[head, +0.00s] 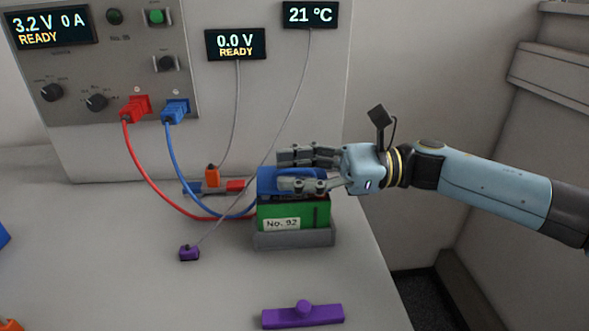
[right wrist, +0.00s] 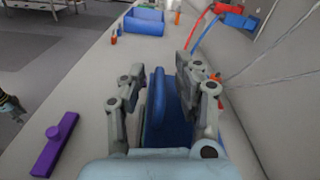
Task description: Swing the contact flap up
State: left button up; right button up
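The green battery block labelled No. 92 (head: 290,218) sits in a grey holder (head: 293,240) on the bench. A blue flap (head: 268,180) lies over its top and is partly hidden by my right gripper (head: 305,170). In the right wrist view the flap (right wrist: 159,100) stands between the two fingers of my right gripper (right wrist: 163,75). The fingers are spread, with visible room beside the flap; whether either touches it I cannot tell.
Red (head: 134,107) and blue (head: 175,109) plugs trail cables from the cycler panel behind the block. A purple clip (head: 189,252) on a thin cable lies left of it. A purple bar with a knob (head: 303,315) lies in front. The bench's right edge is close.

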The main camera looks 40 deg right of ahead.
grip_shut()
